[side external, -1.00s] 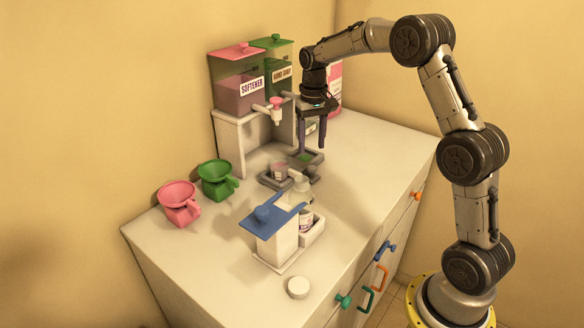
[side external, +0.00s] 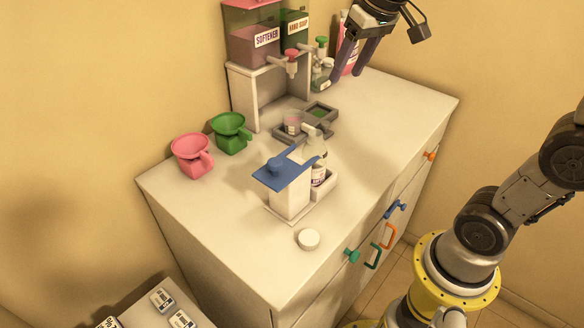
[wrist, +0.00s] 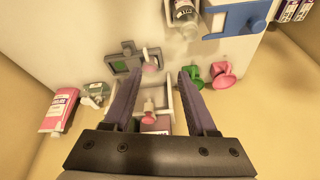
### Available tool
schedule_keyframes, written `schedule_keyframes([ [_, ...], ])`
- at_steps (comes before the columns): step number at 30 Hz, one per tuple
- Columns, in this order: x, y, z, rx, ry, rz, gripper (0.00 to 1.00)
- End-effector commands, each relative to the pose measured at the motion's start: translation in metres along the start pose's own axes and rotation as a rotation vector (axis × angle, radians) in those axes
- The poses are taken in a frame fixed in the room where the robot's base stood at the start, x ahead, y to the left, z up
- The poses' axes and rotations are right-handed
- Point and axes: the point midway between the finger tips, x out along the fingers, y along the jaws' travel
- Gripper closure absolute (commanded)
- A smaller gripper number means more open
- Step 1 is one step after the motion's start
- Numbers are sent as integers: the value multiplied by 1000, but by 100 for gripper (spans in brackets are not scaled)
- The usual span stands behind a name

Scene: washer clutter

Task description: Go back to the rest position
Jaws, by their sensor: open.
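My gripper (side external: 367,47) is at the top of the side external view, high above the back right of the white cabinet top (side external: 245,235). Its dark fingers point down, stand apart and hold nothing. In the wrist view my gripper (wrist: 153,95) is also open, with the dispenser stand, a pink knob and part of the counter showing between and beyond the fingers. My arm's middle links run out of the side external view at the right.
The softener dispenser (side external: 255,45) and hand soap dispenser (side external: 296,30) stand at the back. A pink bottle (side external: 352,50) is close to my gripper. Pink (side external: 192,155) and green (side external: 230,132) cups, a grey two-part tray (side external: 320,113) and a blue-topped stand (side external: 285,195) are on the counter.

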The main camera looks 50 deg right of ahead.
Motion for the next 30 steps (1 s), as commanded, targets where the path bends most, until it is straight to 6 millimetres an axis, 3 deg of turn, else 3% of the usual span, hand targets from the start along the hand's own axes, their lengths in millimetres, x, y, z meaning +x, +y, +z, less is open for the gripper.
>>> schedule_keyframes([
  [3, -21, -6, 49, -65, 63, -26, 43],
  [6, -26, -7, 90, -117, 106, -46, 43],
  [9, -21, -5, 129, -167, 138, -61, 43],
  [13, -4, 1, 166, -211, 149, -68, 43],
  [19, 18, 5, 185, -244, 120, -61, 43],
  [30, 16, 4, 182, -253, 129, -61, 43],
])
